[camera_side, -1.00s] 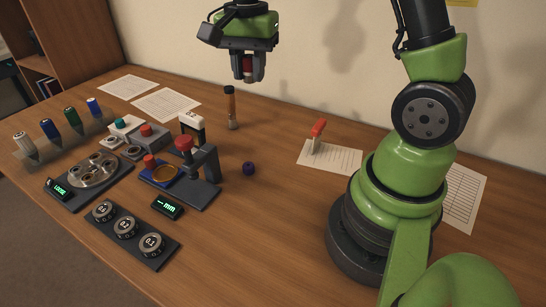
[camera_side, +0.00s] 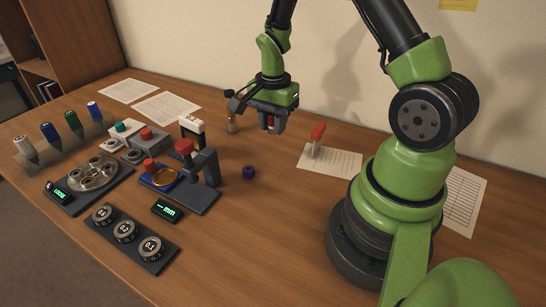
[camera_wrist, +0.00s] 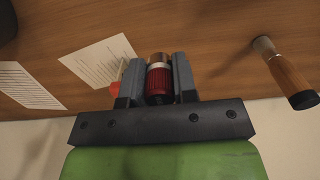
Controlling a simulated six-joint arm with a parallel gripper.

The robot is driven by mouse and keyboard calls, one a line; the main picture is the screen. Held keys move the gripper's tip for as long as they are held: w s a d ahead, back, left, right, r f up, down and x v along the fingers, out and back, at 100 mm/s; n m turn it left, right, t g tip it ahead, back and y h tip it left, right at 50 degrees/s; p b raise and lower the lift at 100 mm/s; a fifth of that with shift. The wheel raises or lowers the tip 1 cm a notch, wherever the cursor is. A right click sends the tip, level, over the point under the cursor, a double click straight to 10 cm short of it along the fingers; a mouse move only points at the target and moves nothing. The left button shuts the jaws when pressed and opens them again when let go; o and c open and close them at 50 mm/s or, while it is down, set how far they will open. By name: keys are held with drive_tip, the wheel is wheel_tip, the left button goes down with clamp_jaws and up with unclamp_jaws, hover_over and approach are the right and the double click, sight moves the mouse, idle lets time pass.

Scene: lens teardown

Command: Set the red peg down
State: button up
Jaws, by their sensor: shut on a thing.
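My gripper (camera_side: 270,124) is above the back middle of the table in the side view. It is shut on the red peg (camera_side: 270,120), of which only a little red shows between the fingers. In the wrist view the peg (camera_wrist: 160,81) sits between the two grey fingers (camera_wrist: 158,82). It has a ribbed red body and a metallic end. The peg is held above the table (camera_side: 285,220), apart from it.
A wooden-handled tool (camera_wrist: 288,75) stands near my gripper, partly hidden in the side view. A red-handled item (camera_side: 317,137) stands by a paper sheet (camera_side: 343,162). A dark blue knob (camera_side: 249,172) lies in front. Devices crowd the left; the front right table is bare.

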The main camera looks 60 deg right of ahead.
sight(273, 161)
wheel_tip(273, 161, down, 8)
drive_tip(key=shift+f, duration=0.2)
idle(0.3)
drive_tip(key=shift+f, duration=0.15)
drive_tip(key=o, duration=0.9)
